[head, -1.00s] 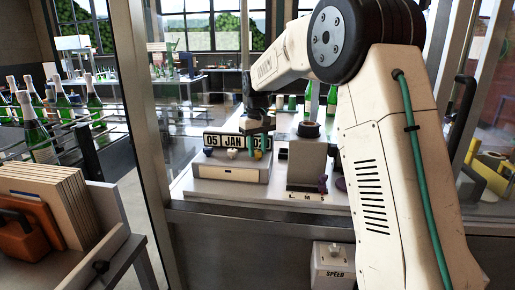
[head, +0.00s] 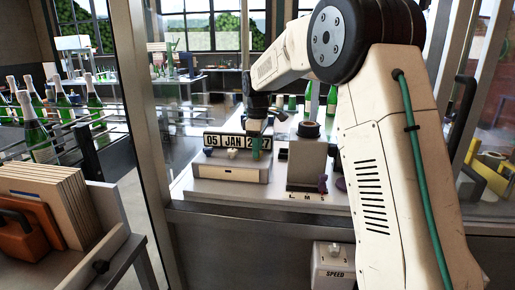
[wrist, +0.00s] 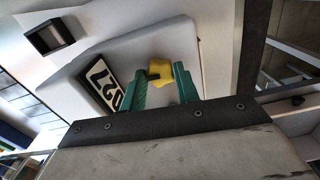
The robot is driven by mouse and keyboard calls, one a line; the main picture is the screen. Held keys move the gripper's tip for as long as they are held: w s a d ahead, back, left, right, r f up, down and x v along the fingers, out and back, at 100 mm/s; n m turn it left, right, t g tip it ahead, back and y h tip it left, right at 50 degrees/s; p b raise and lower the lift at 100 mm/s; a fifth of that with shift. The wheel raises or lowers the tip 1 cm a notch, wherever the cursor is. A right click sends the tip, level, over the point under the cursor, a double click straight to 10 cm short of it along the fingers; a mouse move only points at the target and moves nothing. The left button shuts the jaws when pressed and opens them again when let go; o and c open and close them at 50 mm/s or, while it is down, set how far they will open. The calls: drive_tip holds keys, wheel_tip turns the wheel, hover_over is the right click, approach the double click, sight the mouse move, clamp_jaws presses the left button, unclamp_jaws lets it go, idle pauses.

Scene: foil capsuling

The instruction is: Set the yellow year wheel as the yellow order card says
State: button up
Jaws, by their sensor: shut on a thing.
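The date unit (head: 230,171) shows 05 JAN and a year partly hidden by my gripper in the head view. In the head view my gripper (head: 256,148) is in front of the right part of the date display. I cannot make out the yellow order card.
A grey upright block (head: 307,163) with a dark roll on top stands right of the date unit, with a small purple piece (head: 323,184) at its front. Green bottles (head: 38,135) stand at the left. Metal frame posts flank the bench.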

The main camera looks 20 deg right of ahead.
drive_tip(key=shift+r+n, duration=0.1)
drive_tip(key=shift+n, duration=0.4)
drive_tip(key=o, duration=1)
wheel_tip(320, 180, up, 8)
drive_tip(key=shift+f, duration=0.1)
idle(0.4)
